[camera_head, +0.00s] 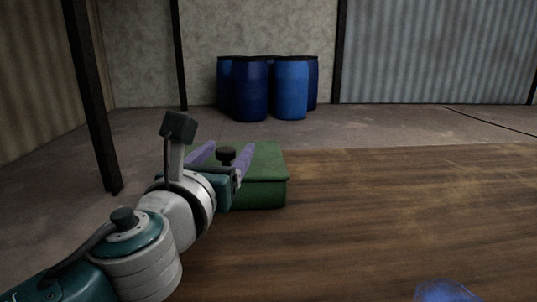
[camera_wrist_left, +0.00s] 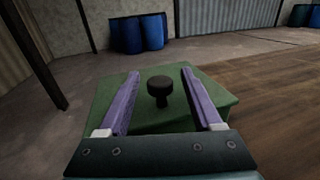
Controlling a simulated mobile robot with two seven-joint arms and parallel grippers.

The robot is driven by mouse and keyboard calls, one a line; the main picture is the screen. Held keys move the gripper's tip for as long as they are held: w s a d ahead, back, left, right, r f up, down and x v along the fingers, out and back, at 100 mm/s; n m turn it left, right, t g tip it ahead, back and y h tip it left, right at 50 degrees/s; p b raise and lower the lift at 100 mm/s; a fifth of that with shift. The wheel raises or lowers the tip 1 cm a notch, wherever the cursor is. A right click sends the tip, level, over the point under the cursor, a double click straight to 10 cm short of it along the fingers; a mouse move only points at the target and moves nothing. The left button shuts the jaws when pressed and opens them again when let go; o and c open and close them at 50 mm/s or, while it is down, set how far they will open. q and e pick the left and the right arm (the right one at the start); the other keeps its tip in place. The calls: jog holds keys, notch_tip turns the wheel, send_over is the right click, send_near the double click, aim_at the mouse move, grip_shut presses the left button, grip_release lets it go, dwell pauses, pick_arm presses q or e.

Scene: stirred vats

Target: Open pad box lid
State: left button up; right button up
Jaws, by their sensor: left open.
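The green pad box (camera_head: 265,192) stands on the wooden table, with its lid (camera_head: 268,160) lying flat on top, shut. A black round knob (camera_head: 226,154) rises from the lid. The knob also shows in the left wrist view (camera_wrist_left: 159,90). My left gripper (camera_head: 224,148) is open over the lid, its two purple fingers (camera_wrist_left: 158,75) on either side of the knob and apart from it. My left arm hides the left part of the box in the head view. My right gripper is not in view.
The wooden table (camera_head: 400,190) is wide and clear to the right of the box. A blue translucent object (camera_head: 443,291) shows at the bottom edge. Several blue barrels (camera_head: 291,88) stand on the floor far behind. A dark post (camera_head: 95,100) rises at the left.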

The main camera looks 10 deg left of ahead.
pick_arm(q)
grip_shut()
dwell(0.5)
dwell(0.9)
